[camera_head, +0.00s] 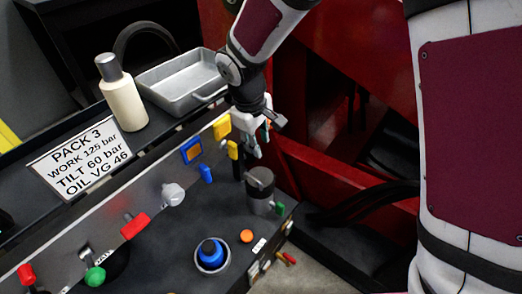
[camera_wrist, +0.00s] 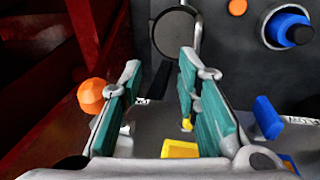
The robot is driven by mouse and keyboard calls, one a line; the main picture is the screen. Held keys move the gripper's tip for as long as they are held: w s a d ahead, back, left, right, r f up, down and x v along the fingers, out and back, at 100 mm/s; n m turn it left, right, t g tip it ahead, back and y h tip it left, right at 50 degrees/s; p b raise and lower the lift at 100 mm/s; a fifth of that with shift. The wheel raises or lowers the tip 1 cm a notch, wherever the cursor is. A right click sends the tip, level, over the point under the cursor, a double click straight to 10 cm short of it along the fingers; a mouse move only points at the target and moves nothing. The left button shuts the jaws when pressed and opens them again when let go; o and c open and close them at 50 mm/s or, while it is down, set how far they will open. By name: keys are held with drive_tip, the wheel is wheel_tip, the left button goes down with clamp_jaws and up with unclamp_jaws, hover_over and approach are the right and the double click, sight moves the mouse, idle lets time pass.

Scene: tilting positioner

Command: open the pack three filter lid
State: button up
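A grey upright cylinder with a dark round top (camera_head: 260,179), which looks like the filter, stands on the dark bench at the right end; I cannot tell for sure that its top is the filter lid. In the wrist view the round dark top (camera_wrist: 175,32) with a pale rim lies beyond my fingertips. My gripper (camera_head: 255,152) is just above and behind the cylinder in the head view, apart from it as far as I can tell. In the wrist view my gripper (camera_wrist: 160,78) has its two teal-padded fingers spread, with nothing held between them.
A blue cap in a pale ring (camera_head: 211,254) and an orange button (camera_head: 246,236) are near the cylinder. Yellow, blue and red handles line the panel. A PACK 3 sign (camera_head: 80,158), cream bottle (camera_head: 123,97) and metal tray (camera_head: 183,82) stand behind. Red framework (camera_head: 340,180) is at right.

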drive_tip(key=shift+s+a+r, duration=0.15)
drive_tip(key=shift+s+r, duration=0.05)
drive_tip(key=shift+r, duration=1.05)
drive_tip(key=shift+s+a+r, duration=0.1)
drive_tip(key=shift+s+r, duration=0.05)
drive_tip(key=shift+r, duration=1.1)
